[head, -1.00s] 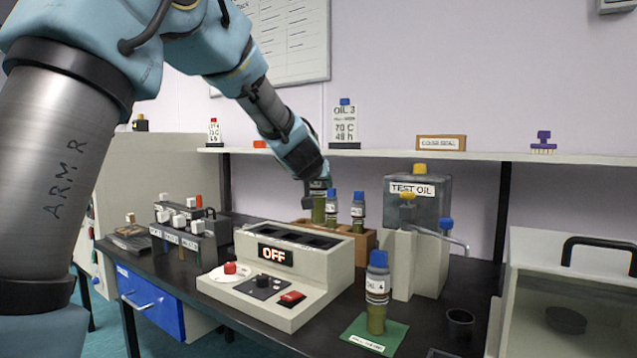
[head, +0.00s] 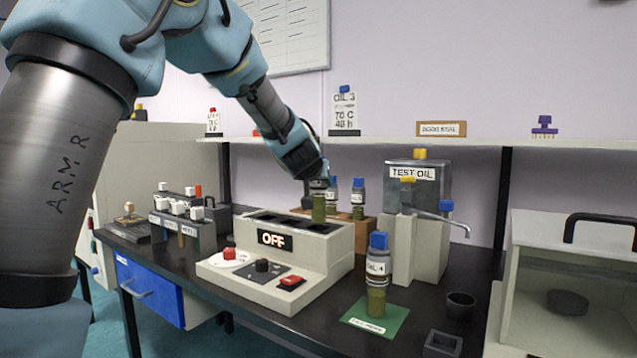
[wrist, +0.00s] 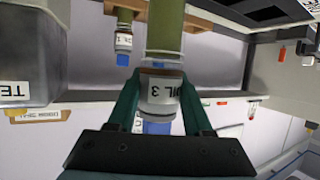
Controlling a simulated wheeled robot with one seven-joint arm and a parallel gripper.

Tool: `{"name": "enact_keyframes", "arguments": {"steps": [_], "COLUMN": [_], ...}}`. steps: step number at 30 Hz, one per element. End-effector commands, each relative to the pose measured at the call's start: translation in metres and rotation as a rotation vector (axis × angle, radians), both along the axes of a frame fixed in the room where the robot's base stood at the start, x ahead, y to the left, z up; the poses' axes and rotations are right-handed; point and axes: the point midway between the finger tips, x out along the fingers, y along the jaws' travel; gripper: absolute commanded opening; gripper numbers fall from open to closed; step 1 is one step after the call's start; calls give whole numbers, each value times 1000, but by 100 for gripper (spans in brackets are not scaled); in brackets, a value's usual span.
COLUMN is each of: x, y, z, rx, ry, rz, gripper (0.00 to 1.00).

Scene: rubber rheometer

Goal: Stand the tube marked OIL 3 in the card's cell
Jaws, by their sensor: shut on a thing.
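My gripper (head: 318,186) is shut on the OIL 3 tube (head: 319,208), with its green oil downward. In the wrist view the tube (wrist: 161,90) is upright between the fingers, its label reading OIL 3 upside down and its blue cap near my palm. The card (head: 345,113) on the shelf reads OIL 3, 70 C, 48 h. The heating block (head: 222,262) shows OFF and has dark open cells (head: 290,224) in its top. In the head view the held tube appears by the block's back right; I cannot tell its exact clearance.
A wooden rack (head: 366,229) with blue-capped tubes (head: 358,196) stands behind the block. Another tube (head: 377,275), marked 4, stands on a green mat (head: 392,322). The TEST OIL tank (head: 425,180) and its tap stand to the right. A shelf (head: 480,146) runs behind.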

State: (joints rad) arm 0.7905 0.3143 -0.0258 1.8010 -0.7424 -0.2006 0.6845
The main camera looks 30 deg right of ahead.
Motion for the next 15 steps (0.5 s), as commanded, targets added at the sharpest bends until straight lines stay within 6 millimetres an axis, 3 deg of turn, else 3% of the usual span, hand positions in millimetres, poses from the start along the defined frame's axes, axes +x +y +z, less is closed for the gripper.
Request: {"name": "enact_keyframes", "arguments": {"steps": [15], "x": [0], "y": [0], "z": [-2], "rx": [-1], "ry": [-1], "rz": [0], "gripper": [0]}}
